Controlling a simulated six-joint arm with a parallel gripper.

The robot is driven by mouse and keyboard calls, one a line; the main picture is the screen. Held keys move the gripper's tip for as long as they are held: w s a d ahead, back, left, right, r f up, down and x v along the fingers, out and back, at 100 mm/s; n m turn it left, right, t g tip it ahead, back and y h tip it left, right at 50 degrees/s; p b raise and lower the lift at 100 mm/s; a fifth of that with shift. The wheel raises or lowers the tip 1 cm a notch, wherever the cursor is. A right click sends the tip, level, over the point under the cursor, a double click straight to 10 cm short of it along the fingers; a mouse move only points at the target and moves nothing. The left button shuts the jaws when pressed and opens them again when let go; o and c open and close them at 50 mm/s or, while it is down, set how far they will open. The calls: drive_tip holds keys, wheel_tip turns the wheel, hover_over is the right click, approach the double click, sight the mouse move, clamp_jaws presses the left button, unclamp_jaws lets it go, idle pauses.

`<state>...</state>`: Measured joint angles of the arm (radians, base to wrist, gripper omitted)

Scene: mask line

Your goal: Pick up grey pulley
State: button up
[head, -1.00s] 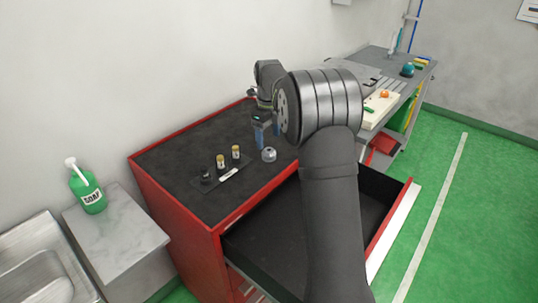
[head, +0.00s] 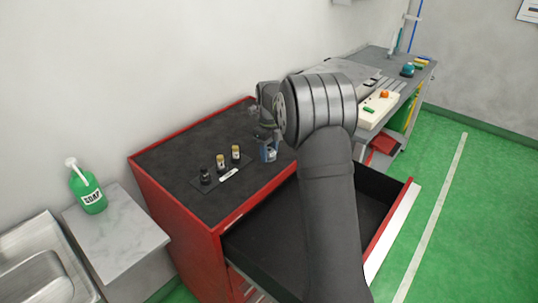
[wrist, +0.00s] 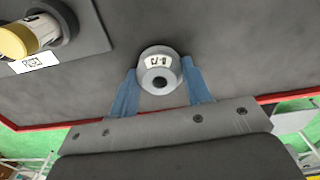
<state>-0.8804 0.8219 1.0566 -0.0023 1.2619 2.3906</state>
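The grey pulley (wrist: 161,68) is a small round metal piece with a dark centre hole and a white label. It rests on the dark top of the red cabinet. My gripper (wrist: 160,68) has its two blue fingers apart, one on each side of the pulley and very close to it. Firm contact on both sides does not show. In the head view my gripper (head: 268,154) points down at the cabinet's right edge and its fingers mostly hide the pulley.
A dark plate (head: 208,184) with a black piece (head: 205,176) and two yellow-topped cylinders (head: 221,162) lies to the left. An open drawer (head: 270,240) sticks out below my arm. A green soap bottle (head: 88,190) stands far left. The cabinet's back top is clear.

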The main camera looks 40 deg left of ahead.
drive_tip(key=shift+c, duration=1.1)
